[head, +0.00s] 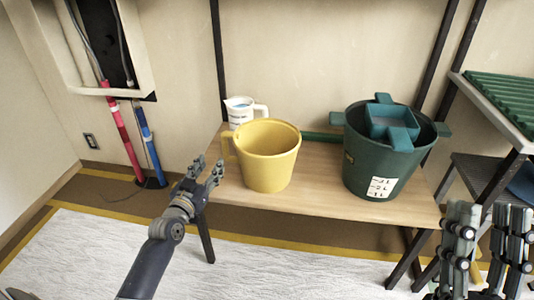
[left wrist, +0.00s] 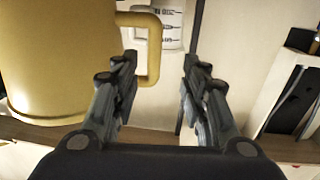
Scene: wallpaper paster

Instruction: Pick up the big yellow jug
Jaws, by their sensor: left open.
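The big yellow jug (head: 268,160) stands upright on a wooden bench, with its handle on its left side. In the left wrist view the jug (left wrist: 55,65) fills the upper left, and its handle (left wrist: 153,50) sticks out towards the space between my fingers. My left gripper (head: 208,172) is open and empty, just left of the jug and near the handle. In the left wrist view the fingers (left wrist: 157,85) are apart, with the handle ahead and nearer the left finger. My right gripper (head: 487,245) is at the lower right, far from the jug, with its fingers apart and nothing between them.
A white measuring cup (head: 240,112) stands behind the jug. A dark green bucket (head: 372,155) holding a teal piece (head: 390,122) stands right on the bench (head: 315,185). A shelf with green slats (head: 505,95) is at the right. Red and blue pipes (head: 122,135) rise at the left.

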